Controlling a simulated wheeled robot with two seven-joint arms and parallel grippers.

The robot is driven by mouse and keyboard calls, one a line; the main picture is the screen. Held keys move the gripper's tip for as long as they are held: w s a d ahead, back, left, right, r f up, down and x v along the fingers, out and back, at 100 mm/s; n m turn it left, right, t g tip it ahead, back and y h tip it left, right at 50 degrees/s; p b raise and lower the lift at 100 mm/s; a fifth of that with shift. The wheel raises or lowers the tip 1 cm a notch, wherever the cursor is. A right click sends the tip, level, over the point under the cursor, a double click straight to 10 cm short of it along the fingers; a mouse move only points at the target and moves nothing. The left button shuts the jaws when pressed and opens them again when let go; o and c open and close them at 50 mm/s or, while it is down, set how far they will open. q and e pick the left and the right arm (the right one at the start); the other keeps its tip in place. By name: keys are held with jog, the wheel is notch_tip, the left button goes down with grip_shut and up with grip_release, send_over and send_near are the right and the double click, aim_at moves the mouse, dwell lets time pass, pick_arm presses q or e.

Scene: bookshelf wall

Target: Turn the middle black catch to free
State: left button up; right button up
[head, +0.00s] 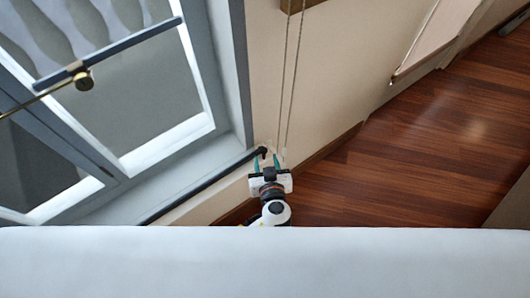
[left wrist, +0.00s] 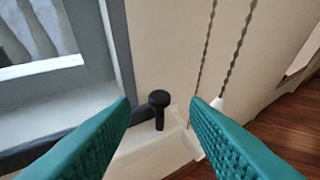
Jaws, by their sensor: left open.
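A black catch (left wrist: 159,99) with a round head on a short stem stands near the window's lower corner, beside the end of a dark rail (left wrist: 70,137). The catch also shows in the head view (head: 262,151). My left gripper (head: 266,161) is open, with its teal fingers pointing at the wall there. In the left wrist view the catch appears between the two fingertips (left wrist: 160,101), with a gap on each side; I cannot tell how far it is in depth. No other black catch shows clearly. My right gripper is not in view.
Twisted cords (head: 291,80) hang just right of the catch, close to the right finger, with a white cord end (left wrist: 217,103). Bare wooden floor (head: 400,160) lies right; a white surface (head: 265,265) fills the bottom.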

aim_at(264, 151)
pick_arm(q)
jog(key=shift+x, duration=1.8)
pick_arm(e)
jog(key=shift+w+d+r, duration=0.1)
jog(key=shift+w+d, duration=0.35)
pick_arm(q)
grip_shut()
